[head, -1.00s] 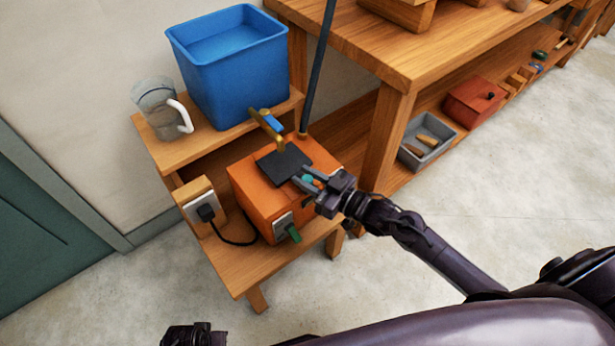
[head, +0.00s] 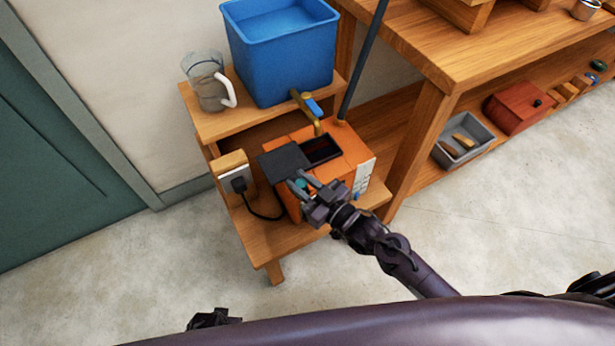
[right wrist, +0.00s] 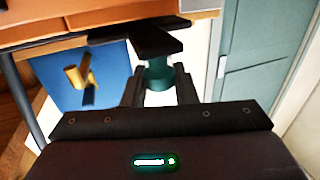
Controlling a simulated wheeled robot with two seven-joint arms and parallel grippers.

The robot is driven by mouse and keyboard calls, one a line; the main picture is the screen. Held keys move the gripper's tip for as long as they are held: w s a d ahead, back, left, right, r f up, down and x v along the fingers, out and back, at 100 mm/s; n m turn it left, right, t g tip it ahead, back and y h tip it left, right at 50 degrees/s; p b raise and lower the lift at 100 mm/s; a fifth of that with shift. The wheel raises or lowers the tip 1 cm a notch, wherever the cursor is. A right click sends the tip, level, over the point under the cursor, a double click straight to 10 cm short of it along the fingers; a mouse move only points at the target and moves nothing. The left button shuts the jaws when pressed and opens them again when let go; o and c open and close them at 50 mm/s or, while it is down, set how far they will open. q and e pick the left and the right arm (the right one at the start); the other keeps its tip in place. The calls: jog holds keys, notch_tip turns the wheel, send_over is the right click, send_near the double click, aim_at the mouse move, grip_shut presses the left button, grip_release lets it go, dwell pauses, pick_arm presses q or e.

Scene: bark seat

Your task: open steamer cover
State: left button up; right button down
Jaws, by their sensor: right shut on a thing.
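The orange steamer (head: 353,147) stands on the lower wooden stand. Its flat black cover (head: 282,160) lies shifted to the left side of the top, and a dark rectangular opening (head: 322,151) shows beside it. My right gripper (head: 301,184) is at the cover's front edge, shut on a small teal knob. In the right wrist view the teal knob (right wrist: 157,77) sits between the fingers, against the black cover (right wrist: 150,37). My left gripper (head: 214,319) shows only as a dark shape at the bottom; its jaws cannot be made out.
A blue tub (head: 282,55) and a clear jug (head: 208,88) stand on the upper shelf. A brass tap (head: 306,108) overhangs the steamer's back. A socket block (head: 236,172) with a plug is at left. A wooden workbench (head: 440,60) stands at right. The floor in front is clear.

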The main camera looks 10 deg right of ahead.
jog(key=c, duration=1.2)
grip_release()
jog(key=v, duration=0.6)
jog(key=shift+s+d, duration=0.2)
jog(key=shift+s, duration=0.1)
pick_arm(q)
jog(key=shift+s+a+f, duration=0.1)
jog(key=shift+s+f, duration=0.15)
jog(key=shift+s, duration=0.3)
pick_arm(e)
jog(key=shift+s+d, duration=0.4)
jog(key=shift+s, duration=0.05)
pick_arm(q)
jog(key=shift+w+r, duration=0.1)
jog(key=shift+w, duration=0.15)
